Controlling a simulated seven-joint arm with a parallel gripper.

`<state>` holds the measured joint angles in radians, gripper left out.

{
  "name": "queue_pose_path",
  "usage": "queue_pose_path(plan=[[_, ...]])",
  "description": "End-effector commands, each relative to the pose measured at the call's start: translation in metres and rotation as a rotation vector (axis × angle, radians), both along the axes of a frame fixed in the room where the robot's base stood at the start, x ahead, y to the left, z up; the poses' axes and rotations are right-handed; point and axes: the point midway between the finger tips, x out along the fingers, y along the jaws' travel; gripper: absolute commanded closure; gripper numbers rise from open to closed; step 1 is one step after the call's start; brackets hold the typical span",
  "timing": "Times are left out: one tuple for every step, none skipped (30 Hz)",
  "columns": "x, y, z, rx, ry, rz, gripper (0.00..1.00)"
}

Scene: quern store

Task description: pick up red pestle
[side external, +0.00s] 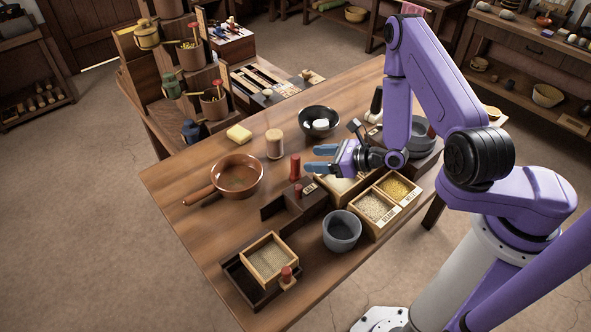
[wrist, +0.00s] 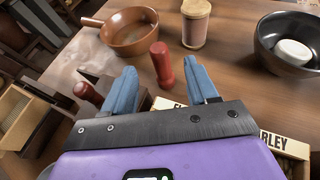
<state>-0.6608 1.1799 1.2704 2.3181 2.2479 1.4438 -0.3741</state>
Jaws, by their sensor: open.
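An upright red pestle (side external: 295,167) stands on the wooden table, just left of my gripper's fingertips. In the wrist view the red pestle (wrist: 162,66) shows between and beyond the two blue fingers. My gripper (side external: 317,159) is open and empty, its blue fingers pointing left at the pestle; it also shows in the wrist view (wrist: 160,77). I cannot tell whether the pestle is fully between the fingers. A second red-topped thing (side external: 298,191) stands nearer the camera, by a dark wooden holder; its red top (wrist: 90,94) is left of my fingers in the wrist view.
A brown pan (side external: 237,178) and a tan-lidded jar (side external: 275,144) lie left. A black bowl (side external: 319,122) stands behind. Grain boxes (side external: 376,209), a grey pot (side external: 342,231) and a tray box (side external: 271,258) with a red-knobbed piece (side external: 287,273) are nearer the camera.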

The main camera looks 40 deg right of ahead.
Motion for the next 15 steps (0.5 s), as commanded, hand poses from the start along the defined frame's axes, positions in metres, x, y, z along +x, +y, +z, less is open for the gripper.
queue_pose_path(plan=[[0.002, 0.002, -0.001, 0.000, 0.000, 0.003, 0.42], [0.003, 0.003, -0.002, 0.000, 0.000, 0.003, 0.42], [0.005, 0.003, -0.002, 0.000, -0.001, 0.002, 0.42], [0.006, 0.004, -0.003, 0.000, -0.001, 0.002, 0.42], [0.007, 0.005, -0.004, 0.000, 0.000, 0.002, 0.42], [0.009, 0.006, -0.005, 0.001, 0.000, 0.002, 0.42], [0.012, 0.007, -0.007, 0.000, 0.000, 0.003, 0.42], [0.015, 0.009, -0.009, -0.001, -0.001, 0.005, 0.42], [0.019, 0.012, -0.011, 0.001, -0.002, 0.004, 0.42], [0.023, 0.014, -0.013, 0.000, -0.002, 0.005, 0.42], [0.026, 0.016, -0.015, 0.000, -0.002, 0.005, 0.42], [0.030, 0.018, -0.018, 0.000, -0.002, 0.004, 0.42], [0.033, 0.019, -0.019, -0.001, -0.002, 0.004, 0.42], [0.036, 0.021, -0.020, -0.001, -0.001, 0.005, 0.42], [0.039, 0.022, -0.022, 0.000, -0.001, 0.004, 0.42]])
